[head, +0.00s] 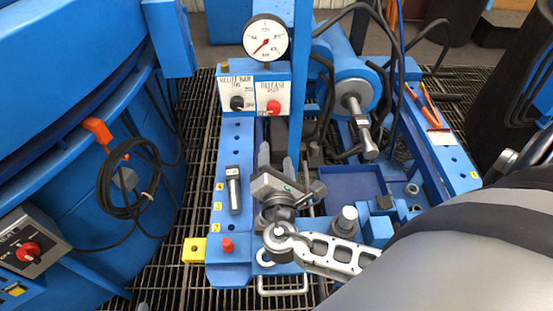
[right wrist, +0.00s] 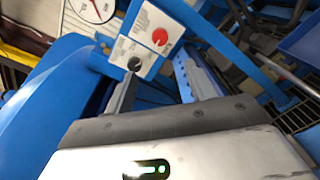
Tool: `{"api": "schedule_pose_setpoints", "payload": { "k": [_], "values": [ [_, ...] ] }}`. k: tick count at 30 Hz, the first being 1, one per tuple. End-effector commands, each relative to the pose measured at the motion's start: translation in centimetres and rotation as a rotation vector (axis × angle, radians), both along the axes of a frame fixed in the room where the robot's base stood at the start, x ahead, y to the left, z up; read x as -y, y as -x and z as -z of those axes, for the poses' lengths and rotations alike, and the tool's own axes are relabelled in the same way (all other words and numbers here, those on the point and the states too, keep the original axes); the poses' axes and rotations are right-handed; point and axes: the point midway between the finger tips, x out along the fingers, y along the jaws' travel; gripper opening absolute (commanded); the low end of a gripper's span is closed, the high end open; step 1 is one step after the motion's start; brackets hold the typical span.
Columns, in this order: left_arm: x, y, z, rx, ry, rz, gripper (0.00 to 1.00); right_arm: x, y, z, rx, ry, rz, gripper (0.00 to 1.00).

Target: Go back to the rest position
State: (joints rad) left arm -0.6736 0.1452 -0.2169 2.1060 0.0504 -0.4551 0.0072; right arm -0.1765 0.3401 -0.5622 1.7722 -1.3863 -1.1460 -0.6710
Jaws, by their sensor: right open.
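My right gripper (head: 277,160) is over the middle of the blue frame, with its two grey fingers apart and pointing away from me toward the control panel. Nothing shows between the fingers. In the right wrist view my right gripper (right wrist: 160,88) is also open and empty, with the panel beyond it. The white control panel (head: 254,97) carries a black knob (head: 237,103) and a red knob (head: 273,107). Both knobs also show in the right wrist view, the red one (right wrist: 160,37) above the black one (right wrist: 134,64). My left gripper does not show in either view.
A round gauge (head: 265,38) stands above the panel. A large blue vessel (head: 70,170) with a coiled black cable (head: 128,178) fills the left side. A grey cylindrical tool (head: 233,190) lies on the blue rail. A blue tray (head: 352,184) and a cylinder (head: 352,92) sit to the right.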

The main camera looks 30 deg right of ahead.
Motion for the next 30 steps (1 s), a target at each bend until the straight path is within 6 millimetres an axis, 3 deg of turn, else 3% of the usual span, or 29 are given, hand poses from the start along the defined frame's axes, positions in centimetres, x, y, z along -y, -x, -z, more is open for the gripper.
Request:
{"api": "schedule_pose_setpoints", "payload": {
  "k": [13, 17, 20, 24, 27, 30],
  "values": [
    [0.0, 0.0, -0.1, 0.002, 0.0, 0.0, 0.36, 0.0, 0.0, 0.1, -0.002, -0.008, 0.0, 0.55],
    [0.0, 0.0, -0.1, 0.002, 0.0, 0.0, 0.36, -0.4, 0.8, 2.0, -0.043, -0.151, -0.006, 0.55],
    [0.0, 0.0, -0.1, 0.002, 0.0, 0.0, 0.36, -1.6, 2.4, 5.1, -0.101, -0.428, -0.007, 0.55],
    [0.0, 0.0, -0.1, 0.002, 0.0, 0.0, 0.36, -5.1, 5.8, 8.8, -0.153, -0.975, 0.04, 0.55],
    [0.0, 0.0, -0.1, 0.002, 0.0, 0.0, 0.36, -7.7, 8.1, 9.6, -0.142, -1.372, 0.111, 0.55],
    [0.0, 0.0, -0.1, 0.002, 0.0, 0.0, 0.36, -9.7, 9.7, 9.0, -0.097, -1.72, 0.197, 0.55]
  ]
}}
